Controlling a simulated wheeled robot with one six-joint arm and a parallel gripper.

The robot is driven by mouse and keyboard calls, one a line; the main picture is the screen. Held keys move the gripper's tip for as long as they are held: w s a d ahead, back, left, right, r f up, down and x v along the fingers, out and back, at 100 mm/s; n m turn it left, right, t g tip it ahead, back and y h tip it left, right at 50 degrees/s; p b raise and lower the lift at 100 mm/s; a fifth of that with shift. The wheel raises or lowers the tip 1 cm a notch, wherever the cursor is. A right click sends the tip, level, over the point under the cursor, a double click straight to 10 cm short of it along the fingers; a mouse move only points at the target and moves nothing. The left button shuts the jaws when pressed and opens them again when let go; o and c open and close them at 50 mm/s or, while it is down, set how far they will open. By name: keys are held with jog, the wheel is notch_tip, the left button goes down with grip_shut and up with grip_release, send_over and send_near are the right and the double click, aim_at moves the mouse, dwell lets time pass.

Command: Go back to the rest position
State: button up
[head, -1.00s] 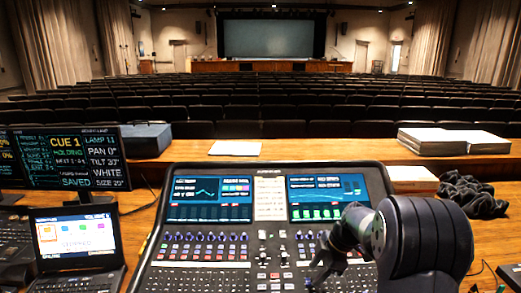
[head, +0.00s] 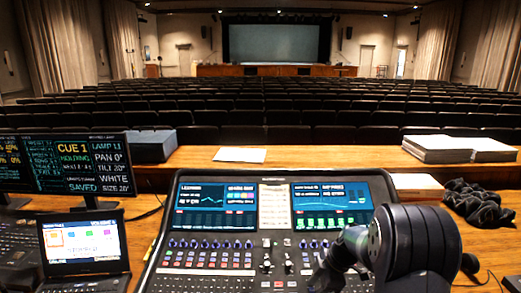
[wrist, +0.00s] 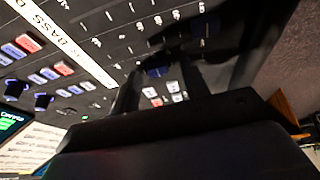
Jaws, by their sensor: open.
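My gripper (head: 322,279) is low over the right part of the mixing console (head: 160,262), in front of its right screen. Its fingers are dark and small in the head view, and my own arm covers the console's lower right corner. In the wrist view my gripper (wrist: 158,88) shows as dark fingers, apart, with several lit buttons (wrist: 165,95) visible between them. I see nothing held. Whether the fingertips touch the panel is hard to tell.
An open laptop (head: 84,240) and a monitor (head: 65,163) stand at the left. A white sheet (head: 239,155) lies behind the console. Seat rows fill the hall beyond.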

jog(key=shift+w+f+b, duration=0.1)
jog(key=shift+f+b, duration=0.1)
jog(key=shift+b, duration=0.15)
jog(key=b+v, duration=0.2)
jog(key=v, duration=0.9)
jog(key=p+x, duration=0.2)
jog(key=x, duration=0.8)
jog(key=shift+a, duration=0.15)
jog(key=shift+a+p, duration=0.1)
jog(key=shift+p, duration=1)
